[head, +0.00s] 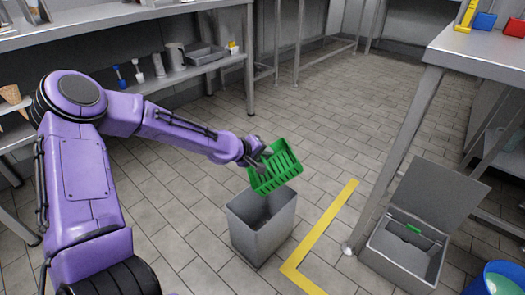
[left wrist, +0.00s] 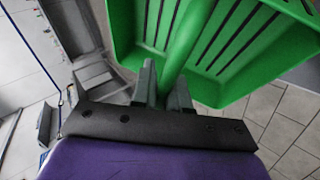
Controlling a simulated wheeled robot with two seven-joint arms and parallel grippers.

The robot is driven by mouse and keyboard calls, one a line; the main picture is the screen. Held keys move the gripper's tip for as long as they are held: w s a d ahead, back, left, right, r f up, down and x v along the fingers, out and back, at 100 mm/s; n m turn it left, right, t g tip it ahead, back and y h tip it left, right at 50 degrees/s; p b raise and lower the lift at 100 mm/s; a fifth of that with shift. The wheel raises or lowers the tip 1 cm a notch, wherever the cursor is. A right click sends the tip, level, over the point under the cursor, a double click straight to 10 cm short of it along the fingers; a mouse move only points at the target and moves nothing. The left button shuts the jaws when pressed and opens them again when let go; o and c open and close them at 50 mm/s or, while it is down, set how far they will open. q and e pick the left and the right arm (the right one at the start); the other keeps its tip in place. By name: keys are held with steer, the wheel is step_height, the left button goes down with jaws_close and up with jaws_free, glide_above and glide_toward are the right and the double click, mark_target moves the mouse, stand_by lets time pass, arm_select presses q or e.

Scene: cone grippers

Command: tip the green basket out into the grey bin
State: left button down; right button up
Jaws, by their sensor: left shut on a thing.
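The green basket (head: 275,168) is slatted and hangs tilted above the open top of the grey bin (head: 262,232). My left gripper (head: 256,158) is shut on the basket. In the left wrist view the gripper's fingers (left wrist: 163,88) close around a green bar of the basket (left wrist: 230,45), whose slotted inside faces the camera and shows no contents there. The grey bin stands upright on the tiled floor, and its inside is only partly visible. My right gripper is not in view.
An open grey box (head: 405,255) with a raised lid and a small green item (head: 413,229) inside sits at right. A blue bucket (head: 493,283) is at the lower right. Yellow floor tape (head: 322,240) runs beside the bin. Steel tables stand left and right.

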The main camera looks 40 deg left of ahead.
arm_select(q)
steer(key=shift+w+d+r+m+g+y+p, duration=0.25)
steer(key=shift+w+d+r+g+y+p, duration=0.55)
steer(key=shift+p, duration=1.35)
steer(key=shift+w+d+r+m+g+y+p, duration=0.4)
steer(key=shift+g+p, duration=0.75)
steer(key=shift+p, duration=1)
steer(key=shift+w+d+r+m+g+y+p, duration=0.15)
steer(key=shift+w+d+r+g+y+p, duration=0.5)
steer(key=shift+p, duration=1.5)
steer(key=shift+w+a+f+g, duration=0.2)
steer(key=shift+a+f+g, duration=0.05)
steer(key=shift+a+g, duration=0.05)
